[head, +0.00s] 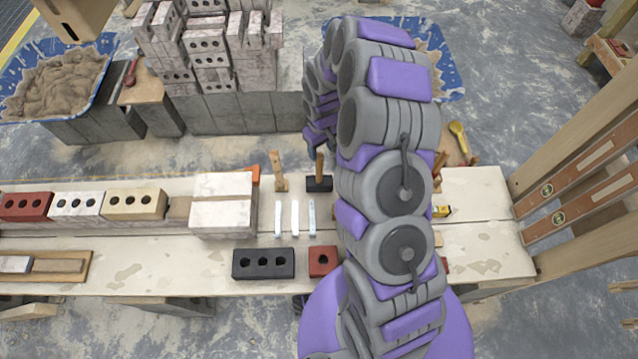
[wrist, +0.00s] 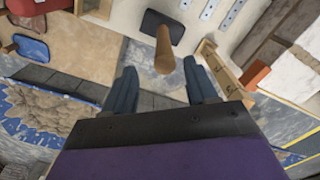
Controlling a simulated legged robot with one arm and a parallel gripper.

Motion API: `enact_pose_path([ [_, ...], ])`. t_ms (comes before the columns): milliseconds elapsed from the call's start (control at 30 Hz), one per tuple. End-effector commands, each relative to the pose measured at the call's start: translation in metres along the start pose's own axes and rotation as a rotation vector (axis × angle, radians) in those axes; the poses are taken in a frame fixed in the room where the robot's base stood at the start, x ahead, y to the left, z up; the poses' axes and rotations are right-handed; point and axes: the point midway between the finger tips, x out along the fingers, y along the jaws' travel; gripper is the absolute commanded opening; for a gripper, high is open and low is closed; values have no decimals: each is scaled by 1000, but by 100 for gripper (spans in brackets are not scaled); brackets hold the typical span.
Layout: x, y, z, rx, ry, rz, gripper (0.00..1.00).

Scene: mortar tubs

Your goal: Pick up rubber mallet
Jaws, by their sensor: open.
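The rubber mallet (head: 319,184) stands on the plank bench just left of my arm, its black head down and its wooden handle pointing up. In the wrist view the mallet's dark head (wrist: 157,22) is near the top, and its round handle (wrist: 165,52) points toward the camera. My gripper (wrist: 160,74) is open, with one blue-grey finger on each side of the picture's middle. The handle end appears just beyond the fingertips, roughly in line with the gap between them. Nothing is between the fingers. In the head view my arm covers part of the bench.
A wooden tool (head: 278,178) stands left of the mallet. Pale strips (head: 295,217) lie in front. A dark brick (head: 263,263) and a red brick (head: 323,261) sit near the front edge. Stacked bricks (head: 212,65) and a blue sand tub (head: 105,48) stand behind.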

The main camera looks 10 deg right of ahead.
Motion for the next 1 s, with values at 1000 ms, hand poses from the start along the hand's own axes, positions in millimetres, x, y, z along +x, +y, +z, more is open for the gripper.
enact_pose_path([
  [1000,76,-6,-3,0,3,1,47],
])
